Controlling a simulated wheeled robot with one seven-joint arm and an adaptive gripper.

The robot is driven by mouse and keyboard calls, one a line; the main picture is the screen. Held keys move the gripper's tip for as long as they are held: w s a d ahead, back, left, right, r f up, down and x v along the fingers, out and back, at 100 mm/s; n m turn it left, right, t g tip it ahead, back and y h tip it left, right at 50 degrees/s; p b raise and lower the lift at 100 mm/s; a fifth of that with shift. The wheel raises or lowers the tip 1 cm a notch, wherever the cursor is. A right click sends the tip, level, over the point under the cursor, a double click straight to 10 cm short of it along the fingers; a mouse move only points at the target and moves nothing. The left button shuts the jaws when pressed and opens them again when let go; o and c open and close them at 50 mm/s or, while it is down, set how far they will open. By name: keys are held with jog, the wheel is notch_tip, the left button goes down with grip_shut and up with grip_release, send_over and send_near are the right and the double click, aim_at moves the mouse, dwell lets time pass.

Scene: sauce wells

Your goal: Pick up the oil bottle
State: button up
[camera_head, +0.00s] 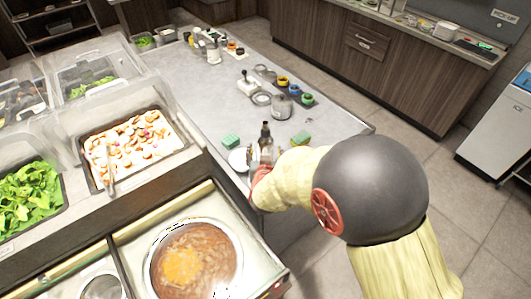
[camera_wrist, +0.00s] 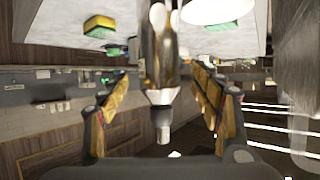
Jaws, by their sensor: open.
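The oil bottle (camera_head: 266,142), with a dark neck, stands upright near the front edge of the grey counter (camera_head: 201,83). My gripper (camera_head: 257,163) is right at it, and my arm hides part of both. In the wrist view, which is upside down, the bottle (camera_wrist: 160,50) shows brown glass and a pale spout pointing down the picture. My gripper (camera_wrist: 160,82) is open, with one yellow-padded finger on each side of the bottle. Gaps show between the fingers and the bottle's neck.
A white plate (camera_head: 238,160) lies just left of the bottle. Green-yellow sponges (camera_head: 231,141) (camera_head: 301,138) lie on both sides. Sauce jars and pots (camera_head: 283,106) stand farther back. A soup pot (camera_head: 196,258) and food trays (camera_head: 128,146) are at the left.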

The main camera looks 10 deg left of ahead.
jog(key=b+x, duration=0.1)
jog(key=x, duration=0.4)
jog(key=shift+r, duration=0.1)
jog(key=shift+c, duration=0.3)
jog(key=shift+r, duration=0.1)
jog(key=c, duration=1.4)
